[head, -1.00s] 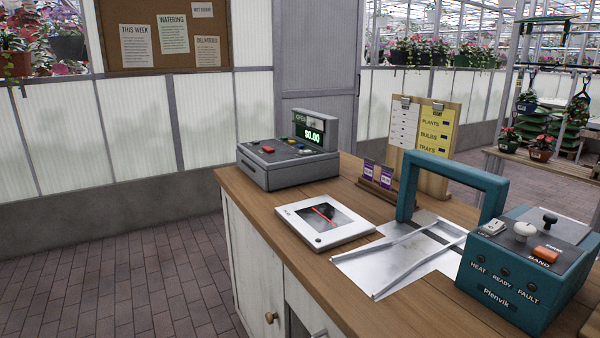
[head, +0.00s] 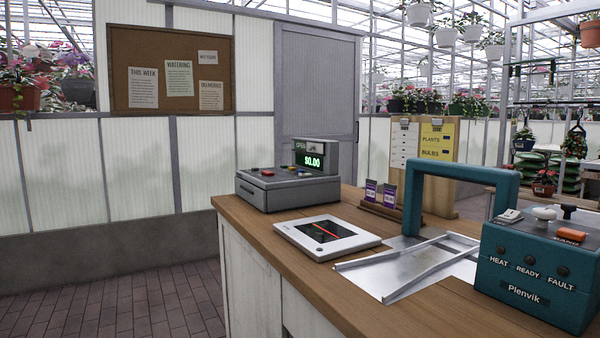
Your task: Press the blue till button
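The grey till (head: 290,193) stands at the far left end of the wooden counter. Its raised display (head: 313,162) reads $0.00 in green, with a green OPEN sign beside it. Several small coloured buttons sit on its top, seen at a shallow angle. A red button (head: 267,172) is at the left of the top. The blue button is too small and flattened by the angle to pick out surely. Neither of my grippers is in view, and nothing touches the till.
A white scale-like device (head: 352,243) with a dark window lies in front of the till. A teal banding machine (head: 530,272) with a metal tray (head: 385,282) stands at the right. Price cards (head: 388,196) and a sign board (head: 437,143) stand behind. Brick floor at lower left is clear.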

